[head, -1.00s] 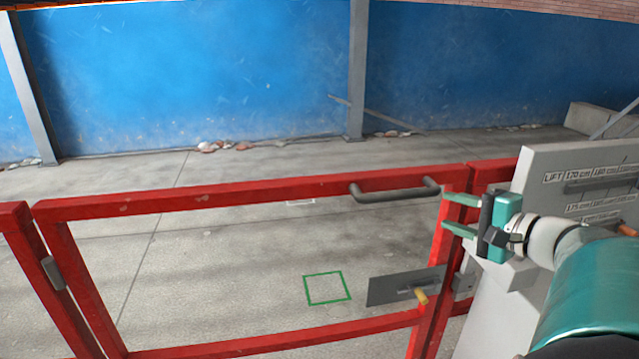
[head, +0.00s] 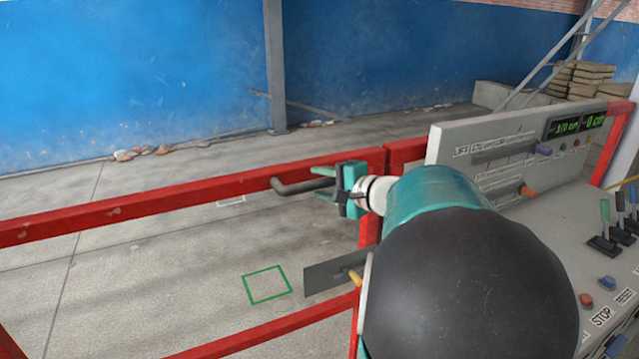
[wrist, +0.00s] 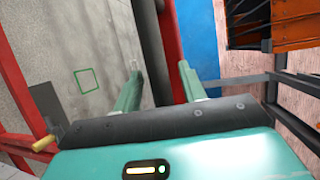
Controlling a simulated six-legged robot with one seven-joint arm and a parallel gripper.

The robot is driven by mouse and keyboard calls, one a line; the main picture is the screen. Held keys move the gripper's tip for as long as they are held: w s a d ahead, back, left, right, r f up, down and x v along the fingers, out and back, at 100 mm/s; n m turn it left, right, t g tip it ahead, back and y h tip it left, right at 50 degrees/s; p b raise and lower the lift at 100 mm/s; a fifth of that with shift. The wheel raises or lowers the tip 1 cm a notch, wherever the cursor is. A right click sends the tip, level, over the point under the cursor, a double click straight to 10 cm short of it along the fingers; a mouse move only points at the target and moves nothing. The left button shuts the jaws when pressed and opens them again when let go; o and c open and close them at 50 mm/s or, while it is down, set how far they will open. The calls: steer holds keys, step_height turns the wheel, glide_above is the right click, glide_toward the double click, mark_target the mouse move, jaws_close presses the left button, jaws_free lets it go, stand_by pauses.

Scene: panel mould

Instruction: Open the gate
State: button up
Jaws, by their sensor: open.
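The red tubular gate (head: 130,203) spans the head view from the left. A dark grey bar handle (head: 290,188) is fixed near the right end of its top rail. My gripper (head: 320,183) is open at the right part of this handle. In the wrist view, the dark handle (wrist: 150,40) runs between the two teal fingers of my gripper (wrist: 160,82); I cannot tell if they touch it. Low on the gate's right side is a grey plate (head: 325,275) with a yellow knob (head: 355,277). My arm hides part of the right post.
A grey control console (head: 480,150) with displays, levers and buttons stands close on the right. A green square (head: 267,284) is marked on the open floor behind the gate. A blue wall and a grey column (head: 275,70) stand farther back.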

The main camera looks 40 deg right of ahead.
steer(key=shift+c, duration=0.2)
jaws_close()
